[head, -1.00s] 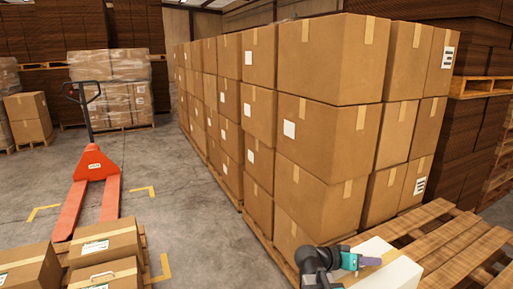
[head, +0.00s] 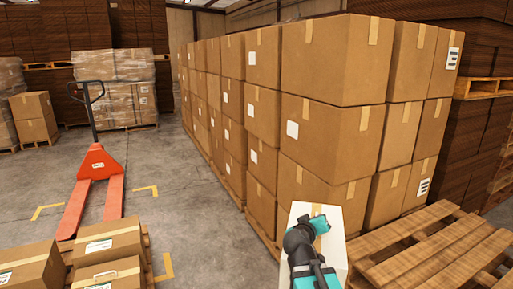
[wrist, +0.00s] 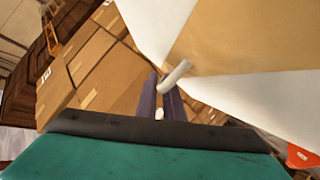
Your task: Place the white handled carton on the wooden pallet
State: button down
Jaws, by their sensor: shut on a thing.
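The white handled carton (head: 332,252) is in the head view at bottom centre, just left of the wooden pallet (head: 440,245). My gripper (head: 320,224) is over the carton, and my arm covers part of it. In the wrist view, the carton (wrist: 290,100) fills the upper right, with a tan strip across its white face. My purple fingers (wrist: 165,98) are shut on its white handle (wrist: 176,74). The pallet's visible slats are bare. The head view does not show clearly whether the carton's underside touches anything.
Tall stacks of brown boxes (head: 330,130) stand right behind the carton and pallet. Brown cartons (head: 108,240) sit at lower left on another pallet. An orange pallet jack (head: 97,170) stands at left. Open concrete floor (head: 200,235) lies between.

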jog(key=r, duration=0.1)
jog(key=w+a+n+y, duration=0.1)
jog(key=r+t+y, duration=0.1)
jog(key=shift+w+a+r+n, duration=0.25)
jog(key=shift+a+r+n, duration=0.1)
jog(key=shift+a+n, duration=0.05)
jog(key=shift+w+a+r+n+y, duration=0.2)
jog(key=shift+a+r+n+y, duration=0.15)
jog(key=shift+r+y, duration=0.1)
jog(key=shift+w+a+r+n+y, duration=0.15)
jog(key=shift+a+r+n+y, duration=0.1)
jog(key=shift+r+n+y, duration=0.15)
jog(key=shift+w+a+r+n+t+y, duration=0.15)
jog(key=shift+a+r+n+y, duration=0.1)
jog(key=shift+r, duration=0.15)
jog(key=shift+s+a+r+n+t+y, duration=0.1)
jog(key=shift+r+t+y, duration=0.1)
jog(key=shift+r, duration=0.2)
jog(key=shift+w+a+r+n+y, duration=0.1)
jog(key=shift+w+r+n+y, duration=0.15)
jog(key=shift+r, duration=0.2)
jog(key=shift+w+a+r+n+y, duration=0.1)
jog(key=shift+w+r+n+y, duration=0.1)
jog(key=shift+r+y, duration=0.2)
jog(key=shift+w+a+r+n+y, duration=0.15)
jog(key=shift+r+n+y, duration=0.1)
jog(key=shift+r, duration=0.25)
jog(key=shift+f, duration=0.2)
